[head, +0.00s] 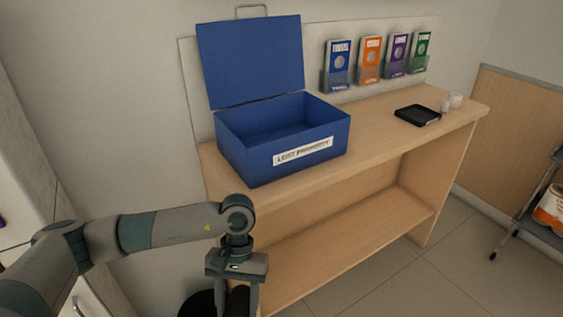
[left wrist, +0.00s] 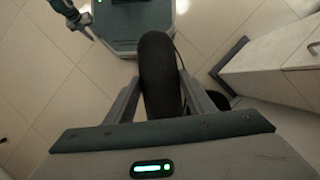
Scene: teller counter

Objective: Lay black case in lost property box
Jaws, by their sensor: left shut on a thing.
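The blue lost property box (head: 240,150) stands on the left part of the wooden counter, its white label facing front. Its lid (head: 250,62) is raised open, and the inside that shows looks empty. My left gripper (head: 238,292) is in front of the counter, below and left of the box. It is shut on the black case (left wrist: 160,70), a long, rounded dark thing between the fingers in the left wrist view. In the head view the case is mostly hidden at the bottom edge. My right gripper (left wrist: 78,22) seems to show small at the upper left of the left wrist view.
The counter (head: 375,130) has an open shelf below. A black tray (head: 417,115) and small white cups (head: 455,100) stand at its right end. Leaflet holders (head: 368,70) line the back panel. A dark round bin (head: 198,304) is on the floor at the counter's left end.

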